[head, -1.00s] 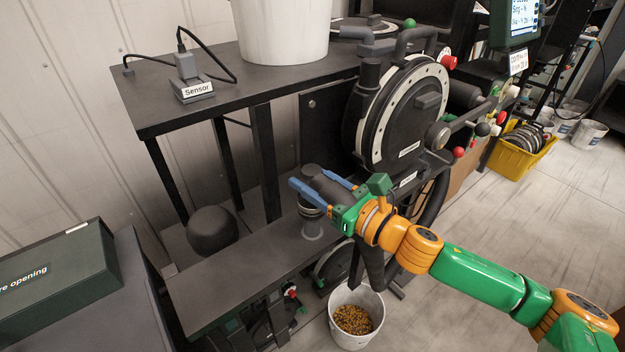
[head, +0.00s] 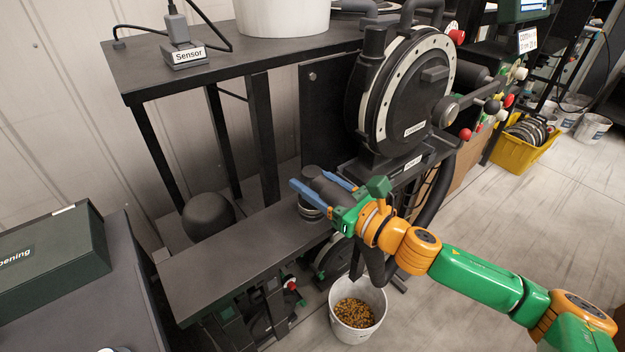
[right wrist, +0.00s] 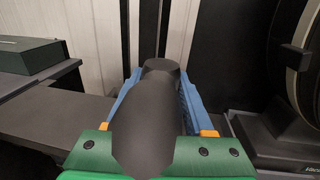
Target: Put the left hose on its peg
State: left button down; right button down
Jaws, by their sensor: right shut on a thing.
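The dark hose (head: 329,188) is between the blue fingers of my right gripper (head: 314,181), which is shut on it. Its ringed end cuff (head: 311,211) points down at the dark shelf (head: 240,248) and appears to meet its surface. The peg is hidden under the cuff, so I cannot tell how far the hose is on it. In the right wrist view, the hose (right wrist: 148,115) fills the space between the fingers and hides the spot below. My left gripper is out of view.
The round seed meter (head: 405,105) stands right behind my right gripper. A white bucket of seeds (head: 357,325) is on the floor below. A dark dome (head: 208,216) is behind the shelf, and a green box (head: 50,250) is at left. The shelf's left part is clear.

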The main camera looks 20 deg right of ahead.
jog(key=shift+s+f+b, duration=0.1)
jog(key=shift+f+b, duration=0.2)
jog(key=shift+f, duration=0.1)
dwell(0.5)
jog(key=shift+c, duration=1)
grip_release()
jog(key=shift+s+d+f, duration=0.1)
jog(key=shift+s+d, duration=0.05)
jog(key=shift+s, duration=0.05)
jog(key=b+v, duration=0.3)
jog(key=v, duration=0.3)
jog(key=shift+s+b, duration=0.3)
jog(key=shift+s, duration=0.05)
jog(key=shift+d, duration=0.15)
